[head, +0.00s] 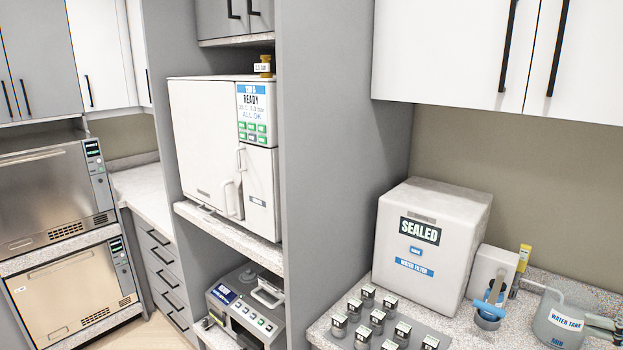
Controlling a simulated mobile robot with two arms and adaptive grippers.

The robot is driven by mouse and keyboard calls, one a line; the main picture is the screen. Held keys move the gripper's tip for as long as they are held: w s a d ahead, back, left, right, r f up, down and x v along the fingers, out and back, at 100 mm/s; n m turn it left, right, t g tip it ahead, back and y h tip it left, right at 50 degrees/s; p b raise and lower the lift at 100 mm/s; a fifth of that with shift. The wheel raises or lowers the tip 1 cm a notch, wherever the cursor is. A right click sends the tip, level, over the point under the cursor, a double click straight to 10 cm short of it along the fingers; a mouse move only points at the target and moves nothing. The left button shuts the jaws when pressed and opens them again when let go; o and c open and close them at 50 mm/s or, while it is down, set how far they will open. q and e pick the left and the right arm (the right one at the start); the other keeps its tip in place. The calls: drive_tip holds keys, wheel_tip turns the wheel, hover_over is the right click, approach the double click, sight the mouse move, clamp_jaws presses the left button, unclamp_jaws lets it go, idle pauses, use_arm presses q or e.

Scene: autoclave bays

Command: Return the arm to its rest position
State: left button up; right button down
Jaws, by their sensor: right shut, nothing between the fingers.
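My right gripper (598,326) shows only in part at the lower right edge of the head view. Its grey fingers are shut and empty, in front of the right side of a translucent container labelled WATER TANK (560,323). I cannot tell whether they touch it. The rest of my right arm is outside the view. My left gripper and left arm are not in view.
A white box labelled SEALED (432,248) stands on the right counter, beside a dispenser (492,270) with a blue lever. Several small capped jars (362,337) stand in front. A white autoclave (205,140) sits in the grey bay. White cupboards (450,50) hang above.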

drive_tip(key=a+f+m+t+h, duration=0.2)
drive_tip(key=a+f+m+h, duration=0.45)
drive_tip(key=a+f, duration=1.55)
drive_tip(key=s+a+f+m+g+h, duration=0.15)
drive_tip(key=s+a+g, duration=0.35)
drive_tip(key=s, duration=0.6)
drive_tip(key=s+a+f+g+h, duration=0.25)
drive_tip(key=s+a+g, duration=0.2)
drive_tip(key=s, duration=0.75)
wheel_tip(320, 180, down, 34)
drive_tip(key=s+g+b, duration=0.1)
drive_tip(key=s+b, duration=0.1)
drive_tip(key=b, duration=0.4)
use_arm(q)
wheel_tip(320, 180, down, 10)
drive_tip(key=b, duration=0.4)
use_arm(e)
drive_tip(key=s+d+f+g, duration=0.1)
drive_tip(key=s+d+f, duration=0.2)
drive_tip(key=s+f, duration=1.3)
drive_tip(key=shift+f, duration=0.9)
